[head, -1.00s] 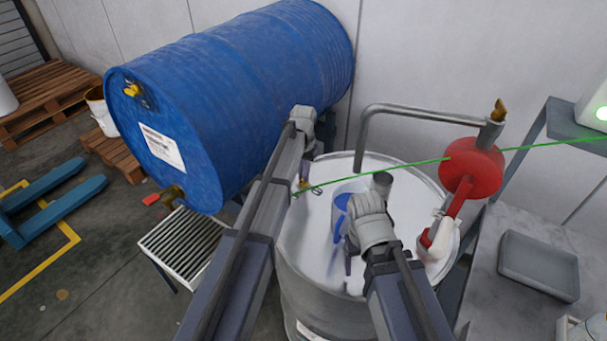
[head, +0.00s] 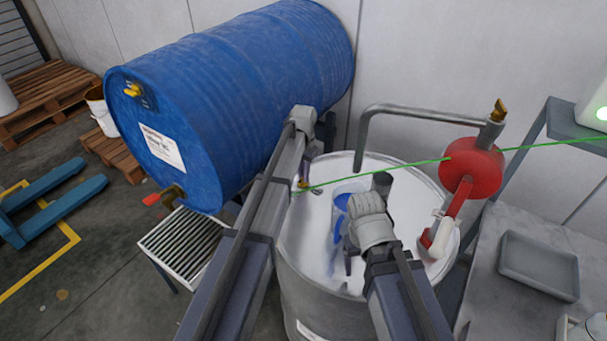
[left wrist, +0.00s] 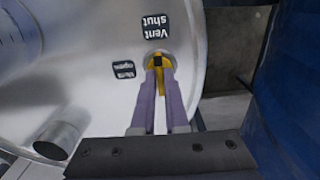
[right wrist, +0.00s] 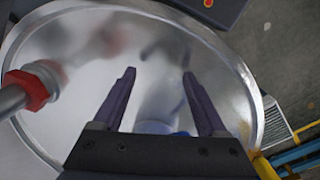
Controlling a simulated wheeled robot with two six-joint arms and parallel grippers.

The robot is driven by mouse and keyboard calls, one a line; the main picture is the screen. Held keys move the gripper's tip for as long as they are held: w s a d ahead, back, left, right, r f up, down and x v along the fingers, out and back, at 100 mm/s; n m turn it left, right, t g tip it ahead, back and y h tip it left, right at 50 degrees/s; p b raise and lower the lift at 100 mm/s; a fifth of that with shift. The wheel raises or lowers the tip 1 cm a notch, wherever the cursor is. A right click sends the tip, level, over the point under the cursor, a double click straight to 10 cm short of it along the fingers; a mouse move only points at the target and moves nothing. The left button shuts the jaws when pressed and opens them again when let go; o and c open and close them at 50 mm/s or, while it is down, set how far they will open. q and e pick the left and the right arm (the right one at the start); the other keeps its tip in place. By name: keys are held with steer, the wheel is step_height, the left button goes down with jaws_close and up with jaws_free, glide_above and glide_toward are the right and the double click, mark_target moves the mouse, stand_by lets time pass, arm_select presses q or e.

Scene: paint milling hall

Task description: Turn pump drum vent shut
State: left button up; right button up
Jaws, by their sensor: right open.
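The pump drum (head: 300,250) is a pale steel drum with a shiny lid. Its small yellow vent handle (left wrist: 161,75) shows in the left wrist view, between the fingers of my left gripper (left wrist: 158,78), which are close together on it. A "Vent shut" label (left wrist: 156,27) lies just beyond the vent, and a "Vent open" label (left wrist: 123,69) lies to its left. In the head view my left arm partly covers the vent. My right gripper (right wrist: 158,85) is open and empty above the lid; it also shows in the head view (head: 349,255).
A red pump (head: 472,172) with a bent grey pipe (head: 430,112) stands at the lid's right side. A big blue drum (head: 235,90) lies at the left, above a slatted grate (head: 185,243). A grey tray (head: 540,264) sits on a bench at the right.

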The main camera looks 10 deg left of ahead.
arm_select(q)
steer(key=o, duration=0.4)
steer(key=shift+r, duration=0.15)
arm_select(e)
steer(key=shift+r, duration=0.1)
arm_select(q)
step_height(320, 180, up, 8)
steer(key=p, duration=0.8)
steer(key=shift+f, duration=0.2)
arm_select(e)
step_height(320, 180, up, 8)
steer(key=shift+f, duration=0.2)
arm_select(q)
steer(key=shift+s+f, duration=0.1)
steer(key=shift+s, duration=0.05)
arm_select(e)
steer(key=shift+s, duration=0.1)
